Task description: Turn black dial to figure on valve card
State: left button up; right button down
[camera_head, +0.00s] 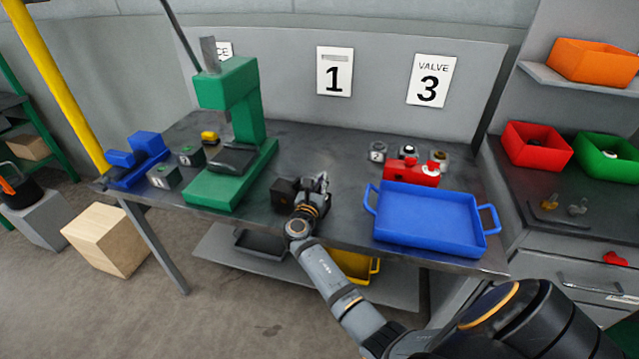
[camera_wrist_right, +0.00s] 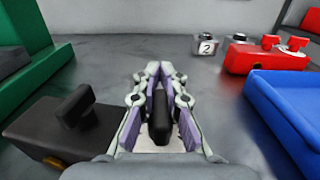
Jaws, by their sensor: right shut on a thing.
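The valve card (camera_head: 432,80) on the back wall reads "VALVE 3". My right gripper (camera_head: 321,184) is low over the middle of the bench. In the right wrist view its fingers (camera_wrist_right: 159,80) close around an upright black dial handle (camera_wrist_right: 160,118), which stands on a pale base. The fingers hide most of that base, and I cannot read any figure on it. A black block (camera_head: 284,192) with a black knob sits just left of the fingers; it also shows in the wrist view (camera_wrist_right: 52,130). My left gripper is out of view.
A green press (camera_head: 247,130) stands to the left. A blue tray (camera_head: 384,235) and a red block (camera_head: 400,174) with knobs are to the right. A card reading 1 (camera_head: 334,72) hangs left of the valve card. Bench behind the gripper is clear.

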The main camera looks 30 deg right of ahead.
aim_at(318, 190)
jog(key=shift+g, duration=0.3)
dwell(1.3)
jog(key=c, duration=1.4)
grip_release()
jog(key=v, duration=0.7)
jog(key=shift+s+a+f, duration=0.1)
jog(key=shift+s+a, duration=0.05)
